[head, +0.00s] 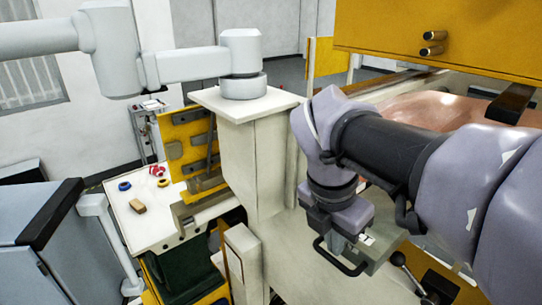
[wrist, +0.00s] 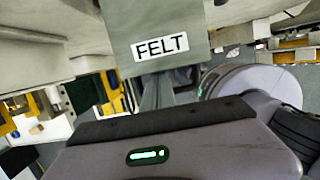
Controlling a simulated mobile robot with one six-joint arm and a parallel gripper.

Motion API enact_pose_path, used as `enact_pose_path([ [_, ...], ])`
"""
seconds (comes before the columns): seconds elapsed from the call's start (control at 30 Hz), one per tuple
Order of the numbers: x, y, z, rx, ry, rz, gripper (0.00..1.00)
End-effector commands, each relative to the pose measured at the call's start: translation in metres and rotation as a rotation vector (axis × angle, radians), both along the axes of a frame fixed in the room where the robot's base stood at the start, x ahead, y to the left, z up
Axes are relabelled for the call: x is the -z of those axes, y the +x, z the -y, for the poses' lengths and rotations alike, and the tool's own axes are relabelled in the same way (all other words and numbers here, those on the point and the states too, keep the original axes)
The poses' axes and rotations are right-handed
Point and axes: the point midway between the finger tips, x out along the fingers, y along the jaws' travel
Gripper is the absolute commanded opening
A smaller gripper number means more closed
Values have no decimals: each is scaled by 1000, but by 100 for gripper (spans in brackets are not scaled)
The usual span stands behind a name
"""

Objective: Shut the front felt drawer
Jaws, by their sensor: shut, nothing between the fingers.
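The felt drawer's grey front (wrist: 125,48) carries a white FELT label and fills the upper middle of the wrist view. In the head view, a grey drawer part (head: 379,252) with a small white label shows beside my gripper, below the copper-coloured roll. My gripper (head: 338,243) points down there and is shut and empty. In the wrist view, my shut fingers (wrist: 157,92) lie just below the label, close to the drawer front. Their tips are partly hidden, and I cannot tell whether they touch it. How far the drawer stands out is not clear.
A black-knobbed lever (head: 398,260) stands right of my gripper. A pale column (head: 255,165) carrying another arm (head: 205,65) stands to the left. Beyond it, a white bench (head: 130,222) holds small rings and a block. A yellow machine housing (head: 450,45) overhangs at upper right.

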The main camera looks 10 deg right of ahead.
Motion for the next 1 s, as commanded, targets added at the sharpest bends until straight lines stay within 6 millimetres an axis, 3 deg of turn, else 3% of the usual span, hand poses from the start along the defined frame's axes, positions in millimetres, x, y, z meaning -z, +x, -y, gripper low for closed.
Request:
enact_pose_path([
  [0.2,0,24,35,4,1,-1,0],
  [0.43,0,42,62,1,0,0,0],
  [1.0,0,51,74,0,0,0,0],
])
